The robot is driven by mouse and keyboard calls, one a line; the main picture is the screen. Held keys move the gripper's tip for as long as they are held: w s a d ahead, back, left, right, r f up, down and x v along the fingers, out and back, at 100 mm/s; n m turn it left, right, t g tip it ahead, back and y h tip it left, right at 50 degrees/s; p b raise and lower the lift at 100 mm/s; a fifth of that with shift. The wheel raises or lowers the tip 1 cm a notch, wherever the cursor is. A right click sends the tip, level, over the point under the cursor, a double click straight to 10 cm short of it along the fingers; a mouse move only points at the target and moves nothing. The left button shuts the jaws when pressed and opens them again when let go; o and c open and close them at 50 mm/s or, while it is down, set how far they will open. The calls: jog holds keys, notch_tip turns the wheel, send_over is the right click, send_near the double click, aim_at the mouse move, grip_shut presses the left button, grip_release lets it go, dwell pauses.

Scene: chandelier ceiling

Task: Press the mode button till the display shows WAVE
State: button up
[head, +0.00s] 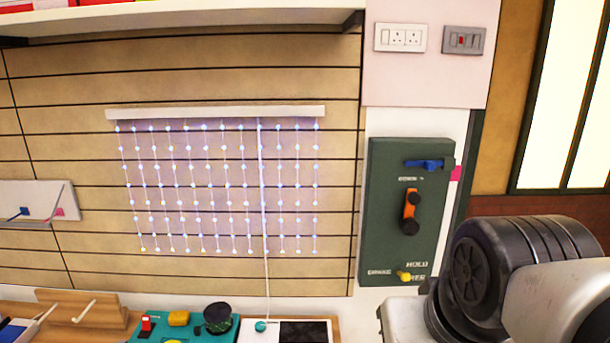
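A curtain of lit string lights (218,190) hangs from a pale bar (215,112) on the slatted wall. A white cord (267,285) runs down from it to a small teal round piece (261,326) on a white panel (250,338) at the bottom edge. I cannot tell whether this piece is the mode button. A dark patch (303,332) lies beside it, cut off by the frame; no display text can be read. My gripper is not in view; what looks like part of my arm fills the lower right.
A dark green wall board (385,235) carries a blue lever (428,164), an orange handle (409,204) and a yellow knob (403,276). A teal board (150,327) and a wooden stand (85,309) occupy the counter at left. A shelf (200,18) crosses the top.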

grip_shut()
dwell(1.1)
